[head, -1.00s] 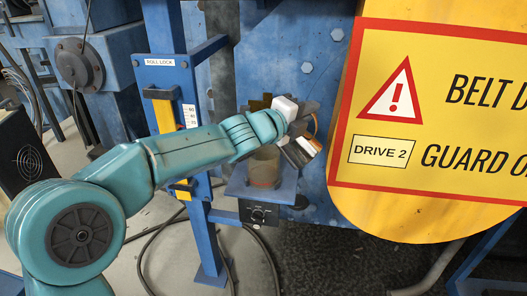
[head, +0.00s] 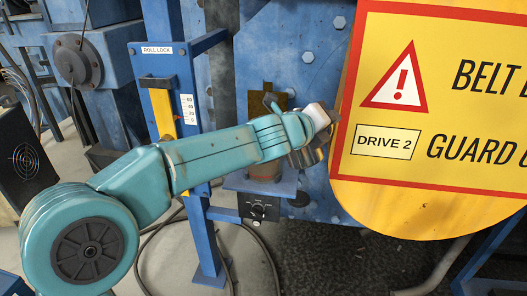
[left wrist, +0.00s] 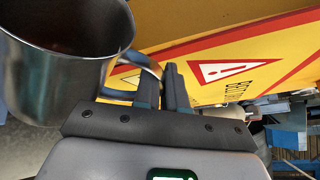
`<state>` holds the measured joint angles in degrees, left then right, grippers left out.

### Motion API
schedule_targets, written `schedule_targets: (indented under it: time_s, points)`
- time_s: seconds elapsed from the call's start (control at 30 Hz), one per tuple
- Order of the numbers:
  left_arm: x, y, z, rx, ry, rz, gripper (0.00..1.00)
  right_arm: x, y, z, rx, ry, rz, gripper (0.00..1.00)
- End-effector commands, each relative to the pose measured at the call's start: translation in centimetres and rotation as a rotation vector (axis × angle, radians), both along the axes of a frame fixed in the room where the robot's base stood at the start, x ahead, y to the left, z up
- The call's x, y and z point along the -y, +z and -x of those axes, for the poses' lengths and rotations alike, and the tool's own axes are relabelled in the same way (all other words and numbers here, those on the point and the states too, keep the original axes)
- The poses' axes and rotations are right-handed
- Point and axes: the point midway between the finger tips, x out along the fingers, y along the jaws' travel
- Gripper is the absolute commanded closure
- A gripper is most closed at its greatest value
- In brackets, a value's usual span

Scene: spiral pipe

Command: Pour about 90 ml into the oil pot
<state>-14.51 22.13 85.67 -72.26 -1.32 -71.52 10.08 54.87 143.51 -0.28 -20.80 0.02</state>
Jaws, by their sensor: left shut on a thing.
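A metal jug (left wrist: 60,75) with dark contents fills the upper left of the left wrist view. My left gripper (left wrist: 168,88) is shut on its handle; in the head view the gripper (head: 318,145) is beside the yellow guard's left edge, mostly hidden behind my wrist. My right gripper is not in view.
The yellow belt-drive guard (head: 440,205) fills the right side, close to the gripper. A blue post (head: 208,235) with a scale (head: 188,110) stands left of the shelf. A dial box (head: 259,208) hangs under the shelf. Cables lie on the floor.

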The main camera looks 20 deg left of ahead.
Motion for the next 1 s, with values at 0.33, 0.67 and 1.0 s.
schedule_targets:
  time_s: [0.33, 0.67, 1.0]
  points:
    - [2.2, -5.5, 0.1, 0.021, -0.006, -0.201, 1.00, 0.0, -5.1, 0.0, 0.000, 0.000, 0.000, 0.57]
    - [3.7, -9.1, 0.2, 0.038, -0.011, -0.367, 1.00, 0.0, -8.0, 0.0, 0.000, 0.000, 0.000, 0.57]
    - [4.5, -10.2, 0.3, 0.050, -0.011, -0.488, 1.00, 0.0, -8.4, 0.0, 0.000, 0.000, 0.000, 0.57]
